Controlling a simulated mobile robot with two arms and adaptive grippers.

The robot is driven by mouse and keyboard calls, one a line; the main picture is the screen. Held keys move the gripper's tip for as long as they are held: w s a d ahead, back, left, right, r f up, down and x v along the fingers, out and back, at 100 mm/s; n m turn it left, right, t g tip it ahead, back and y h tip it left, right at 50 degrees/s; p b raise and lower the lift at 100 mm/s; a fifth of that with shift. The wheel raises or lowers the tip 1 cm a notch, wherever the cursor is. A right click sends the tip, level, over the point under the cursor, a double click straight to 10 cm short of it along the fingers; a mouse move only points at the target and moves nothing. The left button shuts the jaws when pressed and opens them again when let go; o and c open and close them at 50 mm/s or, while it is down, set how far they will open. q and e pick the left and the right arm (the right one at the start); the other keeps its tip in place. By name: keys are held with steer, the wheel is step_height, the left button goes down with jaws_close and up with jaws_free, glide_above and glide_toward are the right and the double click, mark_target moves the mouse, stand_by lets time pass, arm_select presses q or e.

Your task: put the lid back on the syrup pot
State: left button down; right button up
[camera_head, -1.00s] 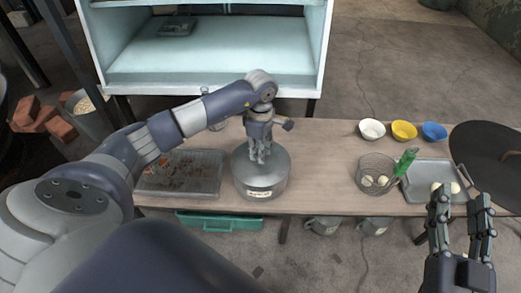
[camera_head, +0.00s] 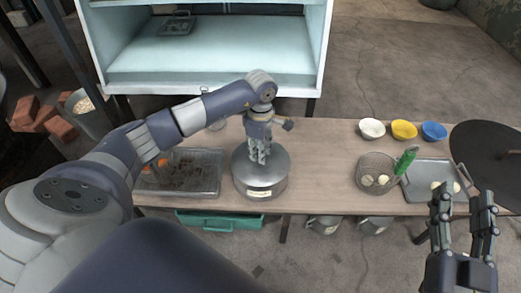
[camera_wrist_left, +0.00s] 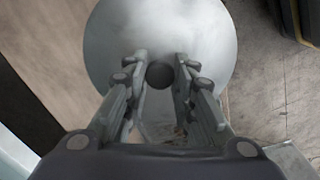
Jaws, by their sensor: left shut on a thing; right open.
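The syrup pot (camera_head: 263,193) is a grey metal pot with a small label on its front, standing on the table left of centre. Its round grey lid (camera_head: 277,164) lies over the pot's top; the head view shows no clear gap between them. My left gripper (camera_head: 260,160) points down over the lid's middle and is shut on its knob. In the left wrist view the dark round knob (camera_wrist_left: 160,75) sits between the fingers, with the lid (camera_wrist_left: 185,25) filling the area beyond. My right gripper (camera_head: 461,195) is open and empty at the lower right, in front of the table.
A tray (camera_head: 206,174) with dark contents stands left of the pot. A wire basket (camera_head: 359,171) with white balls and a green-handled tool, a metal tray (camera_head: 420,187), and white, yellow and blue bowls (camera_head: 434,131) stand at the right. The table (camera_head: 320,165) right of the pot is clear.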

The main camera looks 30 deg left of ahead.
stand_by(0.3)
arm_select(q)
steer(key=c, duration=0.8)
jaws_free()
steer(key=shift+o, duration=0.2)
